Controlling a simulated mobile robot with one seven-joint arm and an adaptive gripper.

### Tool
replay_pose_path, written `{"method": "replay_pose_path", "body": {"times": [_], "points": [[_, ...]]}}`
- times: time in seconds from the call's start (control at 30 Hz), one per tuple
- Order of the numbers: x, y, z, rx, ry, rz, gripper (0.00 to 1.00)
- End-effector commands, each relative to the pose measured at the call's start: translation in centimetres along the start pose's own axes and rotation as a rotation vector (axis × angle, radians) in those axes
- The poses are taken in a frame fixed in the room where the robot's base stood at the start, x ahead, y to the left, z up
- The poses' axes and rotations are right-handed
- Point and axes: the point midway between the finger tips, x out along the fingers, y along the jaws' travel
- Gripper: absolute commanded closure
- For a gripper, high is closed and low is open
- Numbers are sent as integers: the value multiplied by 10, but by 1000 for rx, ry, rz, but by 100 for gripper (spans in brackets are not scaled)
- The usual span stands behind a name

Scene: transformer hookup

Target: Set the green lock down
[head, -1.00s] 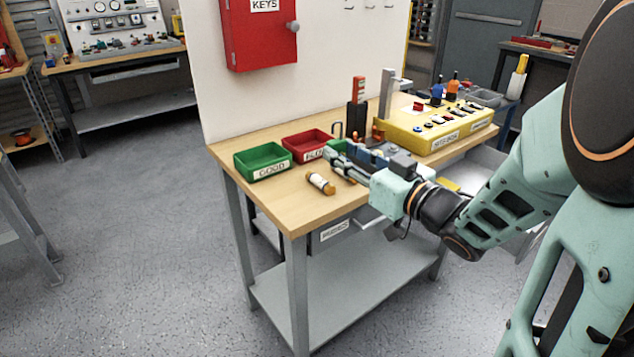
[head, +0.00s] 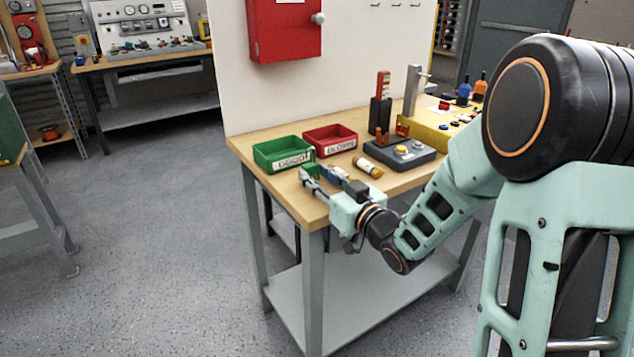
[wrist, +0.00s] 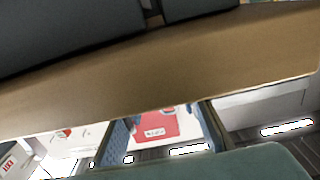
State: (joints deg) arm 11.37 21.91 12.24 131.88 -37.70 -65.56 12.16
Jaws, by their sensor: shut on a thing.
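My gripper (head: 322,176) is over the left front part of the wooden workbench, just in front of the green bin. A small green piece (head: 311,166) shows at its fingertips; it looks like the green lock, mostly hidden by the fingers and the bin behind it. The gripper is shut on it. I cannot tell whether the lock touches the bench top. In the wrist view, dark grey shapes fill the top edge, and the lock is not discernible there.
The green bin (head: 270,164) and red bin (head: 318,147) stand at the back left. A brown-and-white cylinder (head: 368,167) lies right of my gripper. A grey box with buttons (head: 385,155) is farther right. The bench's front edge (wrist: 200,100) crosses the wrist view.

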Motion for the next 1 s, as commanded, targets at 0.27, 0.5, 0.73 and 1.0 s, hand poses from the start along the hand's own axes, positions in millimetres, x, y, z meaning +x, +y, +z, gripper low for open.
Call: {"method": "replay_pose_path", "body": {"times": [0.27, 0.5, 0.73, 1.0], "points": [[0, 0, 4, -1, 2, 0, 100], [0, 0, 7, -1, 1, 0, 64], [0, 0, 7, -1, 1, 0, 54], [0, 0, 1, -1, 1, 0, 54]]}}
